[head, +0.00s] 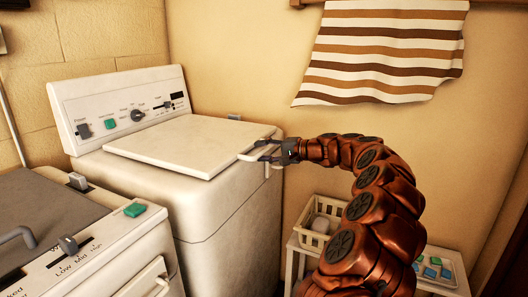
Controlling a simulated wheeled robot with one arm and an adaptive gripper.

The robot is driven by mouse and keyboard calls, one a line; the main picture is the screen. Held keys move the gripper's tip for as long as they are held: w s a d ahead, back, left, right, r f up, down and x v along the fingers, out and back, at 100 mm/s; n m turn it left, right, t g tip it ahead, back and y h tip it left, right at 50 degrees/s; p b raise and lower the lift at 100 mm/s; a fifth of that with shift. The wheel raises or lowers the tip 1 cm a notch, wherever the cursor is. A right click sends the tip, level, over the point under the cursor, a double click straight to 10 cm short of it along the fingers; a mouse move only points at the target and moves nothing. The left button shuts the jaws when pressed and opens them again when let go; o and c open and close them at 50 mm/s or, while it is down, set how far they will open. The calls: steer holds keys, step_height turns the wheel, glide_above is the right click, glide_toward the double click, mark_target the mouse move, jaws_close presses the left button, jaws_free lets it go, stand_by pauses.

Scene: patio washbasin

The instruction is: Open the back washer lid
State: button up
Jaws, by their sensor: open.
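The back washer (215,235) is a white top-loading machine in the corner, with a control panel of knobs along its rear. Its flat white lid (170,140) lies closed on top. A pale handle (248,157) shows at the lid's right front corner. My gripper (262,150) reaches in from the right at that corner. Its fingers are open and around or beside the handle; I cannot tell whether they touch it. My copper-coloured arm curves up from the lower right.
Another appliance (95,255) with a grey top, handle and dials stands at the front left. A small white stand at the lower right holds a basket (316,222) and a tray (446,270) of coloured blocks. A striped cloth (385,50) hangs on the wall above.

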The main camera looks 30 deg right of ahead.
steer(key=shift+c, duration=0.3)
jaws_close()
stand_by(0.5)
